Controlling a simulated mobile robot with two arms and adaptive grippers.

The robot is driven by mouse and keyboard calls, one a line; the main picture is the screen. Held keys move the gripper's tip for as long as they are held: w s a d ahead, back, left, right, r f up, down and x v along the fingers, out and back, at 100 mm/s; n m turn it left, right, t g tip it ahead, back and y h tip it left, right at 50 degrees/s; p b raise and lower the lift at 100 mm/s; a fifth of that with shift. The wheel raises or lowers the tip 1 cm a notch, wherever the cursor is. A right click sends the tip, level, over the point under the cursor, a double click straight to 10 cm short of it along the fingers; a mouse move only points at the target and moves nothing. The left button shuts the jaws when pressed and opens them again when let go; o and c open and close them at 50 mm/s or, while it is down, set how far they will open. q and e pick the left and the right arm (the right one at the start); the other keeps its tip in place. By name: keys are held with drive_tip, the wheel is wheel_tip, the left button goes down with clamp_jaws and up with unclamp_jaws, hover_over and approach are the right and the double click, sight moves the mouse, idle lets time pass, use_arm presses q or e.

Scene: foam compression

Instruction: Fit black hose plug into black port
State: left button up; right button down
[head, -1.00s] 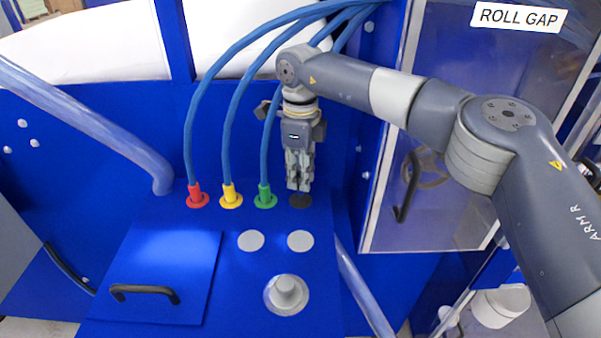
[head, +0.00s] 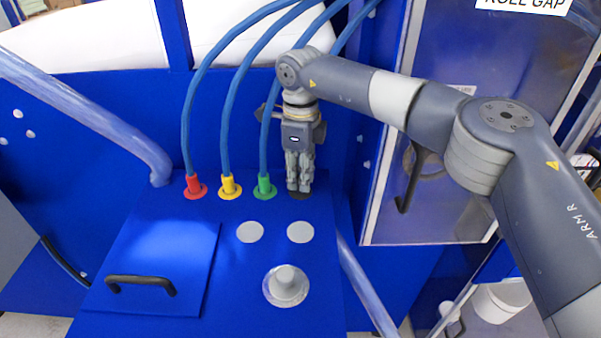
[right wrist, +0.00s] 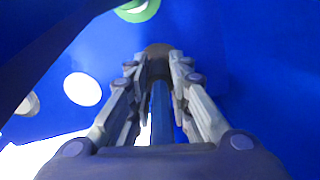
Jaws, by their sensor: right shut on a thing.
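My right gripper (head: 299,188) points down over the black port (head: 300,196) at the right end of the row of ports on the blue panel. Its fingers cover most of the port. In the right wrist view, my right gripper (right wrist: 158,62) is shut around the end of a blue hose (right wrist: 162,115). A dark round shape between the fingertips, the black plug or port (right wrist: 158,48), shows there. Plug and port blend together, so I cannot tell how deep the plug sits. My left gripper is not in view.
Red (head: 194,187), yellow (head: 229,187) and green (head: 264,187) plugs with blue hoses stand in ports to the left. The green one is close to my gripper. Grey discs, a knob (head: 286,285) and a black handle (head: 140,283) are nearer on the panel.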

drive_tip(key=shift+f, duration=0.2)
drive_tip(key=c, duration=1.4)
unclamp_jaws()
drive_tip(key=shift+r, duration=0.1)
wheel_tip(320, 180, up, 12)
